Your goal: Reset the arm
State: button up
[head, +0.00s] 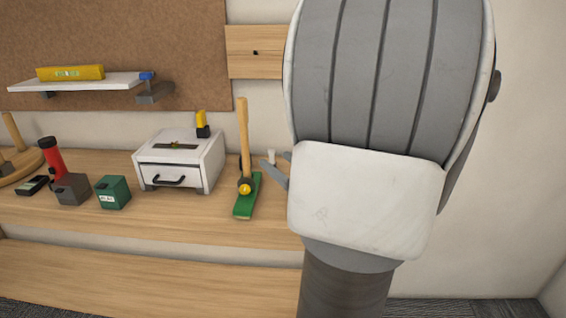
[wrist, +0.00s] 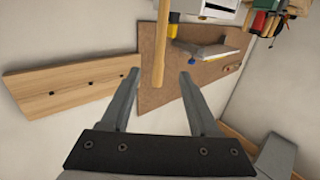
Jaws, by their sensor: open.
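My gripper (wrist: 158,82) is open in the wrist view, with two grey fingers apart and nothing held between them. A wooden handle (wrist: 160,50) shows beyond the gap between the fingertips; I cannot tell its distance. In the head view my arm fills the right of centre and hides most of the gripper. Only part of grey fingers (head: 272,170) shows at the arm's left edge, just right of the upright hammer (head: 244,135). The hammer stands head down at a green block (head: 247,197) on the wooden bench.
The bench (head: 185,222) carries a white drawer box (head: 180,158), a green box (head: 113,192), a grey box (head: 72,189) and a red flashlight (head: 51,158). A wall shelf (head: 80,82) holds a yellow level (head: 70,73). A wooden rail (head: 255,52) is on the wall.

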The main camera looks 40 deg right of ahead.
jog(key=shift+s+a, duration=0.15)
jog(key=shift+s, duration=0.35)
jog(key=shift+w, duration=0.1)
